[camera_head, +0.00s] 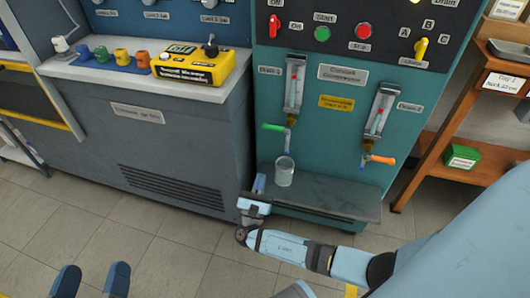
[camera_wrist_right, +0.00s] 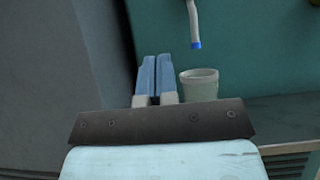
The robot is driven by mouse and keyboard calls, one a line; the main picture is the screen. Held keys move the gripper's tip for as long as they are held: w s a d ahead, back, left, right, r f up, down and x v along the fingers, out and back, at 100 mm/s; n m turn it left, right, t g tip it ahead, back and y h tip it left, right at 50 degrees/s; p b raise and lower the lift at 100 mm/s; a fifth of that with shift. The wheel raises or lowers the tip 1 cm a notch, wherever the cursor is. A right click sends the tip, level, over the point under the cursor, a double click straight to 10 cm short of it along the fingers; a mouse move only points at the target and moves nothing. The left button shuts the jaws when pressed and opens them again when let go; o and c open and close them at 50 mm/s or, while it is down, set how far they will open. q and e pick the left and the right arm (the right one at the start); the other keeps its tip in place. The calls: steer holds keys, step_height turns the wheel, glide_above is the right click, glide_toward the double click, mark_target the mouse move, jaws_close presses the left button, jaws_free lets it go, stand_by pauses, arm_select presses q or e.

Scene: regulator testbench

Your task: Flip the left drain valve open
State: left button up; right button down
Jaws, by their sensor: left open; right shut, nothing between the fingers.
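The left drain valve has a green handle (camera_head: 272,127) lying sideways to the left, under the left gauge tube (camera_head: 293,88) on the teal panel. A clear cup (camera_head: 284,171) stands on the shelf below its spout. The cup also shows in the right wrist view (camera_wrist_right: 200,86), with the spout's blue tip (camera_wrist_right: 196,45) above it. My right gripper (camera_head: 259,183) is shut and empty, beside the cup on its left and below the green handle. Its two blue fingers lie together in the right wrist view (camera_wrist_right: 156,65). My left gripper (camera_head: 92,278) is open and empty at the bottom left, far from the valve.
A second drain valve with an orange handle (camera_head: 380,159) sits to the right. A grey shelf (camera_head: 330,195) juts out below both valves. The floor in front is clear.

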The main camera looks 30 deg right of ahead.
mark_target(275, 128)
arm_select(q)
step_height(275, 128, down, 3)
steer(key=shift+d+f+g+b, duration=0.15)
steer(key=shift+g+b, duration=0.55)
steer(key=shift+b, duration=0.4)
arm_select(e)
steer(key=s+a+r+x, duration=0.1)
steer(key=r+x, duration=0.1)
steer(key=x, duration=1)
steer(key=shift+w+r, duration=0.15)
steer(key=shift+r, duration=0.15)
steer(key=shift+d, duration=0.1)
arm_select(q)
steer(key=shift+s+a+f, duration=0.1)
steer(key=shift+a+f, duration=0.25)
steer(key=shift+a, duration=0.5)
arm_select(e)
steer(key=shift+r+m+g+h, duration=0.2)
steer(key=shift+m+g+h, duration=0.25)
steer(key=shift+m, duration=0.45)
